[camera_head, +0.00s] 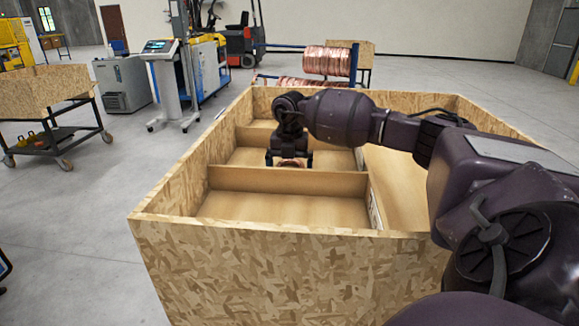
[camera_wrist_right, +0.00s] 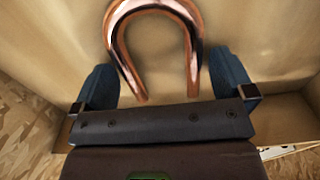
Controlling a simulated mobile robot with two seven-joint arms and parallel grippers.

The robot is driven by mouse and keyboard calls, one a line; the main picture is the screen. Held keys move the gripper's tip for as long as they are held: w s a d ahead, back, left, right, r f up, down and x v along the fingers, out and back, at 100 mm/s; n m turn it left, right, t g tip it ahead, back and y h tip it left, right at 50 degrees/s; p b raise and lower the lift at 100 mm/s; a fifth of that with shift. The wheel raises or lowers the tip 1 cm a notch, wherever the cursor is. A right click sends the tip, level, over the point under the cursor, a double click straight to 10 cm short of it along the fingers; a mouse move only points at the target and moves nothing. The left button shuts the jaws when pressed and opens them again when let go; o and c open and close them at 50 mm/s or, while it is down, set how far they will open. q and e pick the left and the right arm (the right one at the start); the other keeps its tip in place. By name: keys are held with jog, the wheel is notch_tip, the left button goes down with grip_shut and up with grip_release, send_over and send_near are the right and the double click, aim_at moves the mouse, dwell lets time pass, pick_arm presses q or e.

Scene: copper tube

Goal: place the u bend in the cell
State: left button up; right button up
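My right gripper (camera_head: 290,158) reaches down into a middle cell of the wooden crate (camera_head: 280,262). The copper u bend (camera_wrist_right: 158,14) shows in the right wrist view, its curve away from me and its two leg ends between my fingers. My right gripper (camera_wrist_right: 164,68) is open, with a visible gap between each blue finger and the bend. The bend appears to lie on the bare cell floor, though I cannot tell if it touches it fully. In the head view only a bit of copper (camera_head: 291,163) shows under the gripper. My left gripper is not in view.
A low divider (camera_head: 250,181) separates this cell from the empty front cell (camera_head: 270,208). The crate's tall walls surround the cells. A rack with copper coils (camera_head: 328,60) stands behind the crate, and a wooden cart (camera_head: 45,92) stands at the left.

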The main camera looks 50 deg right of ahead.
jog(key=shift+r, duration=0.15)
notch_tip(320, 180, up, 12)
jog(key=shift+b, duration=0.45)
dwell(0.6)
